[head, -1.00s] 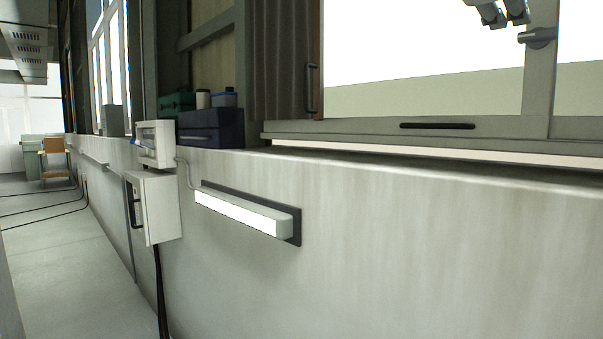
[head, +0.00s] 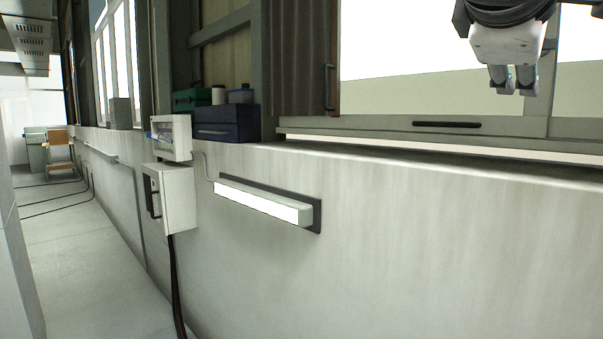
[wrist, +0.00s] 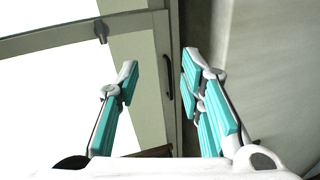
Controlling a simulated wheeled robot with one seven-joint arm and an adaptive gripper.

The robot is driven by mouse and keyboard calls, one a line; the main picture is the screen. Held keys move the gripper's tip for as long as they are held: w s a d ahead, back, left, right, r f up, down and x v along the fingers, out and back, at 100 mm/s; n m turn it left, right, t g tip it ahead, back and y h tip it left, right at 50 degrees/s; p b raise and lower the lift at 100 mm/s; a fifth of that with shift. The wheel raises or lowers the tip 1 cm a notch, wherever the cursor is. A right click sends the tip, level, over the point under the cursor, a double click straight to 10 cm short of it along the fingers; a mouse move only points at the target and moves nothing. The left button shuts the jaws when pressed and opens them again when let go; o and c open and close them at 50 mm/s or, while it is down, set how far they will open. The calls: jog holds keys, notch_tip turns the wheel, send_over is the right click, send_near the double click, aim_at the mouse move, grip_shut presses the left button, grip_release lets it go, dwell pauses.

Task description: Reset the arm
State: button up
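My gripper (head: 513,80) hangs at the top right of the head view, in front of the window and above the ledge, its fingers pointing down. In the wrist view my gripper (wrist: 158,78) shows two teal-padded fingers spread apart with nothing between them. Beyond the fingers are a window frame and a dark handle (wrist: 169,80). The gripper touches nothing that I can see.
A long pale wall with a ledge (head: 420,165) runs along the right. A dark blue toolbox (head: 227,123) and a green case (head: 190,99) stand on it. A white box (head: 172,200) and a lit lamp (head: 262,203) are on the wall. Open floor (head: 85,250) lies left.

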jog(key=s+a+f+m+g+y+p, duration=0.2)
jog(key=s+f, duration=0.4)
jog(key=f, duration=0.3)
jog(key=s+a+f+m+g+y+p, duration=0.2)
jog(key=s+f+y, duration=0.3)
jog(key=f, duration=0.5)
jog(key=s+a+f+m+g+y+p, duration=0.2)
jog(key=s+f+m+y+p, duration=0.1)
jog(key=s+f, duration=0.5)
jog(key=shift+a+f+m+g+y+p, duration=0.3)
jog(key=shift+f+m+g+p, duration=0.15)
jog(key=shift+f, duration=0.2)
jog(key=shift+d, duration=0.1)
jog(key=c, duration=0.4)
jog(key=shift+o, duration=0.2)
jog(key=shift+w+r, duration=0.1)
